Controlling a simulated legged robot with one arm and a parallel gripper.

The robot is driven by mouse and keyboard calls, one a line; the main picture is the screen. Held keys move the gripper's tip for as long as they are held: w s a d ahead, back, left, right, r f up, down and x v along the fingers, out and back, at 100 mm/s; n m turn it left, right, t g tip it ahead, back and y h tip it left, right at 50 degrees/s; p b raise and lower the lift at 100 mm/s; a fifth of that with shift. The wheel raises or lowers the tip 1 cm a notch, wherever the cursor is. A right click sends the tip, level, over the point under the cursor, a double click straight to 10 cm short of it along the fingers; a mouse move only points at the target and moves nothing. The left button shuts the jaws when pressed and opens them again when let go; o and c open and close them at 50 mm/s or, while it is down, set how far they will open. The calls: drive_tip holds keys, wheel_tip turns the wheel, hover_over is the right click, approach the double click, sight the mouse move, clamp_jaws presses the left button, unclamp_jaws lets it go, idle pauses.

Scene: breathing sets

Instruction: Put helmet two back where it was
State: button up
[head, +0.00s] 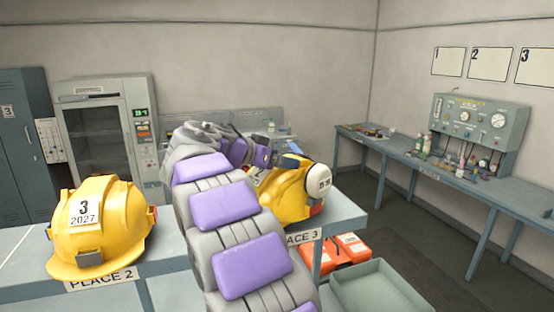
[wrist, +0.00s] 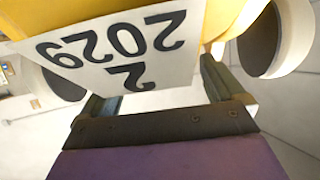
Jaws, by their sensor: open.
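Helmet two (head: 291,195) is yellow with white ear muffs and stands at the shelf edge above the PLACE 3 label (head: 303,237). In the wrist view, helmet two (wrist: 215,15) fills the top, and its white label reads 2 and 2029. My gripper (wrist: 152,85) is open, with its two fingers apart just below that label. In the head view, my gripper (head: 283,160) is at the back left of the helmet, partly hidden by my arm. I cannot tell whether the fingers touch the helmet. Another yellow helmet (head: 100,228), labelled 3 and 2027, stands above the PLACE 2 label (head: 100,279).
The grey-blue shelf (head: 172,250) runs across the front. Orange cases (head: 345,252) and a green-grey tray (head: 382,290) lie low at the right. A blue bench (head: 430,172) with a gauge panel (head: 480,122) lines the right wall. A glass-doored cabinet (head: 105,130) stands behind.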

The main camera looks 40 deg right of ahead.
drive_tip(key=shift+s+a+r, duration=0.1)
drive_tip(key=shift+a+r, duration=0.2)
drive_tip(key=shift+a, duration=0.15)
drive_tip(key=v, duration=0.9)
drive_tip(key=shift+b, duration=0.4)
drive_tip(key=shift+s+a+r, duration=0.15)
drive_tip(key=shift+a, duration=0.1)
